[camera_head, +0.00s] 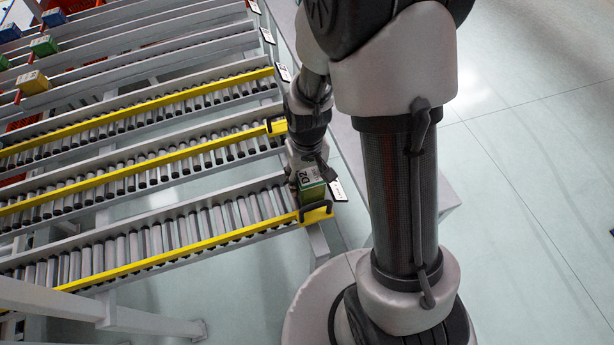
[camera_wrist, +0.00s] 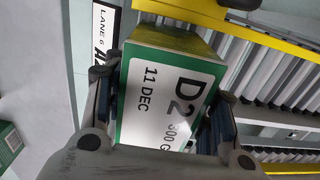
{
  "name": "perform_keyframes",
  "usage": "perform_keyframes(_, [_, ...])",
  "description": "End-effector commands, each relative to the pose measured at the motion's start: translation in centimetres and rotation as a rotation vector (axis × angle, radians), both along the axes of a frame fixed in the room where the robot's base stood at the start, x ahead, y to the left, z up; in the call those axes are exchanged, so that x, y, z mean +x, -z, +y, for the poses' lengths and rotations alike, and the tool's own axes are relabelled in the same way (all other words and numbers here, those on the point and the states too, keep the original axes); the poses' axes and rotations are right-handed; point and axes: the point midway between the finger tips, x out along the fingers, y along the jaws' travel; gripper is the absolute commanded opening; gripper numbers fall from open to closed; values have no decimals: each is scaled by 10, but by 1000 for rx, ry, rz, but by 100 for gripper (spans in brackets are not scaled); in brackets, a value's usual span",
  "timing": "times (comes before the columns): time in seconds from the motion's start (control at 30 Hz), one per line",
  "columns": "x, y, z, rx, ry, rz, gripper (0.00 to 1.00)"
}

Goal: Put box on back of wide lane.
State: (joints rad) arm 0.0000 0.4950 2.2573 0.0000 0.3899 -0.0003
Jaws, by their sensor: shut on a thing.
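A green box (camera_head: 312,190) with a white top label reading "D2" is in my gripper (camera_head: 303,172) at the right end of the nearest roller lane (camera_head: 160,240). In the wrist view, the box (camera_wrist: 165,95) also reads "11 DEC" and sits between the two fingers of my gripper (camera_wrist: 165,100), one on each side. The box is just beside the lane's yellow end stop (camera_head: 318,214); whether it touches the rollers I cannot tell. The nearest lane looks widest and its visible rollers are empty. A "LANE 6" tag (camera_wrist: 101,25) shows beside the box.
Yellow rails (camera_head: 170,256) edge the lanes. More roller lanes (camera_head: 130,175) lie behind, empty where seen. Small blue, green and yellow boxes (camera_head: 33,82) stand at the upper left. Part of another green box (camera_wrist: 9,145) shows at the wrist view's left edge. Open floor (camera_head: 540,180) lies right.

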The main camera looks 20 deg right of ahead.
Motion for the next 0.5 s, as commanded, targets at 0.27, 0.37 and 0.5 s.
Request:
perform_keyframes(0.27, [-1, 0, 0, 0, 0, -1, 53])
perform_keyframes(0.37, [-1, 0, 0, 0, 0, -1, 59])
perform_keyframes(0.5, [-1, 0, 0, 0, 0, -1, 69])
